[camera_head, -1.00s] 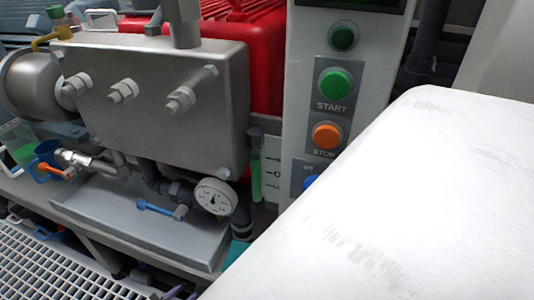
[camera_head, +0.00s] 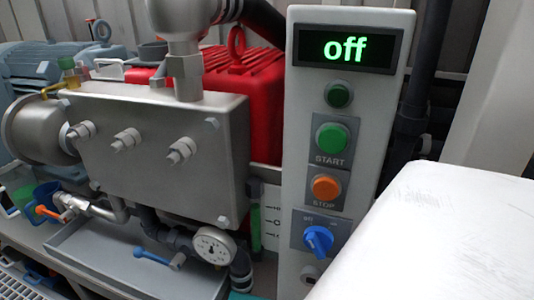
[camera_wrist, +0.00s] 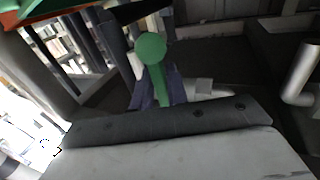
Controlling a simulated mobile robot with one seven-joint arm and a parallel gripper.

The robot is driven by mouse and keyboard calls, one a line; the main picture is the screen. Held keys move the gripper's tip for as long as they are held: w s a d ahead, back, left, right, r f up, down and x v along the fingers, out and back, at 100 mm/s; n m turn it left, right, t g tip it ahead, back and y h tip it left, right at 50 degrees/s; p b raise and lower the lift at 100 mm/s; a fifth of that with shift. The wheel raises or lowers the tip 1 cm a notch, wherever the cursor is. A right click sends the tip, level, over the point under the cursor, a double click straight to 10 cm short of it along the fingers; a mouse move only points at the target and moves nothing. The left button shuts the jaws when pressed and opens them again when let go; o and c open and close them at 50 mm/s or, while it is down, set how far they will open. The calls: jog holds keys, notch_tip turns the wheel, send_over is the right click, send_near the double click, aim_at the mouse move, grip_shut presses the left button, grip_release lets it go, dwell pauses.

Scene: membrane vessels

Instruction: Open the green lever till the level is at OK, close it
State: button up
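A green lever with a round knob (camera_wrist: 150,48) stands near the middle of the wrist view, its stem running down from the knob. Two small dark purplish pieces, apparently the fingertips of my gripper (camera_wrist: 158,92), lie either side of the stem; whether they touch it is unclear. The dark bar below seems to be my gripper's body. My gripper is not visible in the head view. A level gauge with a green column (camera_head: 255,222) stands beside the control panel, partly hidden; its marks are too small to read surely. I cannot identify the green lever in the head view.
The control panel (camera_head: 298,150) shows "off" above START, STOP and a blue knob (camera_head: 318,240). A steel vessel (camera_head: 165,150), a round dial gauge (camera_head: 214,244) and a blue-handled valve (camera_head: 150,255) are at left. A large white surface, probably my arm, covers the lower right.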

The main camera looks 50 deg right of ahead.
grip_shut()
